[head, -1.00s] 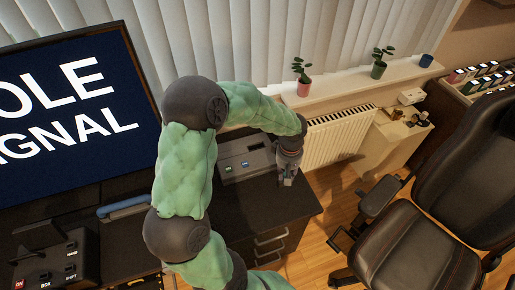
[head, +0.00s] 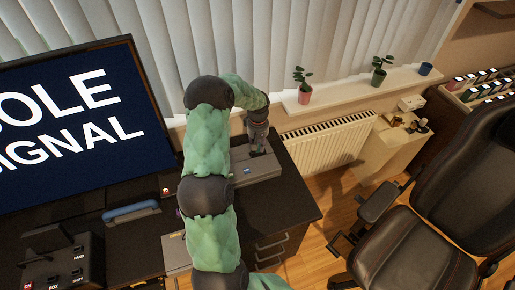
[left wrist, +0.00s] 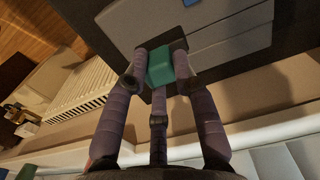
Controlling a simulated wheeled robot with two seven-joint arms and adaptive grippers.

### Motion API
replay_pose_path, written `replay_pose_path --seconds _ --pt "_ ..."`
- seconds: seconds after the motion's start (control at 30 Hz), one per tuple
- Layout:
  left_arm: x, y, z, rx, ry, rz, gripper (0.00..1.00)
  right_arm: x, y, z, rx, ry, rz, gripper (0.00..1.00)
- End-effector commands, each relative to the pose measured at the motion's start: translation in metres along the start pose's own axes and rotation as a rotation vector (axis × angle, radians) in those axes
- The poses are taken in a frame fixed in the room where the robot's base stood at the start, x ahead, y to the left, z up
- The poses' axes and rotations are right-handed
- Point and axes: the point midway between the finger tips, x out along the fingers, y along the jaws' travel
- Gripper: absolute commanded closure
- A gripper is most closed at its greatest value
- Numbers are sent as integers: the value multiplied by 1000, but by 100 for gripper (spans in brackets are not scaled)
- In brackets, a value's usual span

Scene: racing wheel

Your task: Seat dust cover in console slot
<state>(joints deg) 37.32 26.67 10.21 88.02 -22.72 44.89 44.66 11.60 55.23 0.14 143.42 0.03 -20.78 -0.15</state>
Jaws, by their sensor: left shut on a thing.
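The teal block in the left wrist view (left wrist: 159,62), which I take to be the dust cover, is held between the fingers of my left gripper (left wrist: 160,75). In the head view my left gripper (head: 257,150) points down over the back right part of the grey console (head: 262,171); the block is too small to make out there. In the left wrist view the console (left wrist: 225,45) lies just beyond the fingertips, and the block overlaps its edge in the picture. I cannot tell whether they touch. The slot is not clearly seen. My right gripper is not in view.
The console stands on a black desk (head: 292,205). My left arm hides part of it. A monitor (head: 80,130) and a switch box (head: 62,262) are at left. The radiator (head: 325,145) and potted plants (head: 303,85) are behind; a black chair (head: 430,225) is at right.

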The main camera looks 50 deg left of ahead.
Motion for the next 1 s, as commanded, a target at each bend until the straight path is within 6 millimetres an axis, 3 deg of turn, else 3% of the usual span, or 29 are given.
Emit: replay_pose_path --seconds 0.1,0.4,0.73,1.0 --pt "11 6 -20 -3 -1 0 100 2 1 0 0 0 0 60" --pt "53 16 -51 -1 -1 -1 100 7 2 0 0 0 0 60" --pt "67 20 -63 -2 -1 0 100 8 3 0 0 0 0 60" --pt "98 21 -64 -1 -1 -1 100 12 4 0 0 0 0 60"
